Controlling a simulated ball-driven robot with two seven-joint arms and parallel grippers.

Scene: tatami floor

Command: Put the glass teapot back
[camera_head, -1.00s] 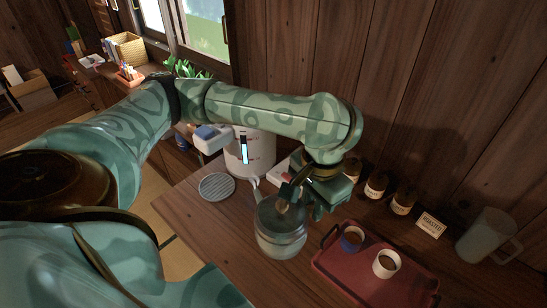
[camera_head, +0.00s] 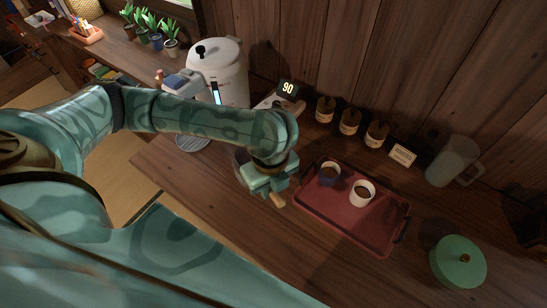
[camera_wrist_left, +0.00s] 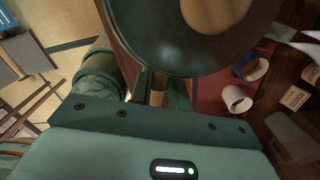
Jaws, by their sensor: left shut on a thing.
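My left gripper (camera_head: 268,183) points down over the wooden counter, left of the red tray. It is shut on the handle of the glass teapot. In the head view the gripper and forearm hide most of the teapot; a piece of its glass side (camera_head: 240,162) shows left of the gripper, and the wooden handle end pokes out below. In the left wrist view the round teapot (camera_wrist_left: 150,45) fills the top, with a wooden disc on it, and the jaws (camera_wrist_left: 157,92) meet at its near edge. I cannot tell whether it touches the counter. My right gripper is not in view.
The red tray (camera_head: 372,236) holds a blue cup (camera_head: 330,176) and a white cup (camera_head: 361,194). A white dispenser (camera_head: 225,66), a 90 display (camera_head: 288,89), bottles (camera_head: 349,122) and a glass jug (camera_head: 452,160) stand behind. A green lidded pot (camera_head: 458,265) is right. The front counter is clear.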

